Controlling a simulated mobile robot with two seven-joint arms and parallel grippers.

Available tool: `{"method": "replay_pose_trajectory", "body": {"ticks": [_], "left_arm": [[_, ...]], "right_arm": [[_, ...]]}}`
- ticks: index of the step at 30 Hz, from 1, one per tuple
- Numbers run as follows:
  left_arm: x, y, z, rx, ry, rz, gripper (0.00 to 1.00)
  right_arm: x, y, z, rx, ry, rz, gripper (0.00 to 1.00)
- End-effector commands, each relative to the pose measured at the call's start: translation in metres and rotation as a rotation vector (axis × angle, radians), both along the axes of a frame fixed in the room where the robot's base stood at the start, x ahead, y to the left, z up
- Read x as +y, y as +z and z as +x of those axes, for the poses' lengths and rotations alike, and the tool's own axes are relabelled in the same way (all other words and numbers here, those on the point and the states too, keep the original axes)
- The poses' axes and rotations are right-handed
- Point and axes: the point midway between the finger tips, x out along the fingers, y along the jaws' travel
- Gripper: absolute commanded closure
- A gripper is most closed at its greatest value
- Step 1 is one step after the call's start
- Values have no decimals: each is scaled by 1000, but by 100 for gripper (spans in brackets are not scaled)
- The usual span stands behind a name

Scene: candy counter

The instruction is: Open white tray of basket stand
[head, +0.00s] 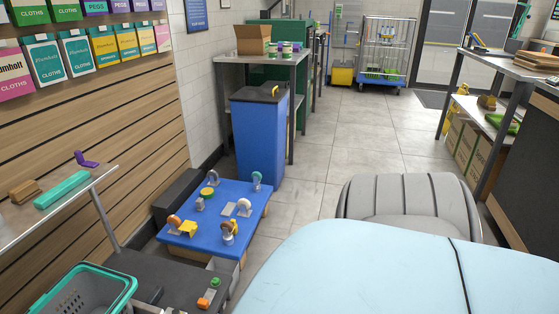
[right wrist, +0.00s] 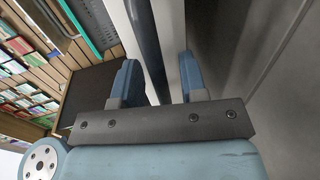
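In the right wrist view, my right gripper (right wrist: 160,78) has its two blue fingers apart. A dark bar (right wrist: 148,40) runs down between the fingers; whether it touches either finger I cannot tell. A pale upright panel (right wrist: 171,25) lies just behind the bar; I cannot tell whether it is the white tray. In the head view, a grey basket with a teal rim (head: 83,289) is at the bottom left. The white tray cannot be made out there, and neither gripper shows.
A low blue platform (head: 239,207) with several small items stands ahead, with a blue bin (head: 256,135) behind it. A shelf (head: 75,203) with a teal block runs along the left. Open tiled floor (head: 345,130) lies beyond.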

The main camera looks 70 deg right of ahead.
Motion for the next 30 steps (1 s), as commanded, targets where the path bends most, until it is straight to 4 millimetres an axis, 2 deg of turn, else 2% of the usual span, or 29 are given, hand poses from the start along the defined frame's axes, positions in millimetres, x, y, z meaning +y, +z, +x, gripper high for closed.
{"method": "replay_pose_trajectory", "body": {"ticks": [8, 11, 21, 27, 30], "left_arm": [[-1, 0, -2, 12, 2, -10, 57], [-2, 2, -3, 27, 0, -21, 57], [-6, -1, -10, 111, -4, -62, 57], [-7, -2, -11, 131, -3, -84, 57], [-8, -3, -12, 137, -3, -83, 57]], "right_arm": [[1, 2, -7, 1, 1, 1, 61], [-1, 6, -21, 3, 1, 0, 61], [-7, 21, -96, 2, -1, 1, 61], [-10, 27, -125, 2, -1, 1, 61], [-11, 28, -131, 0, 0, 1, 61]]}}
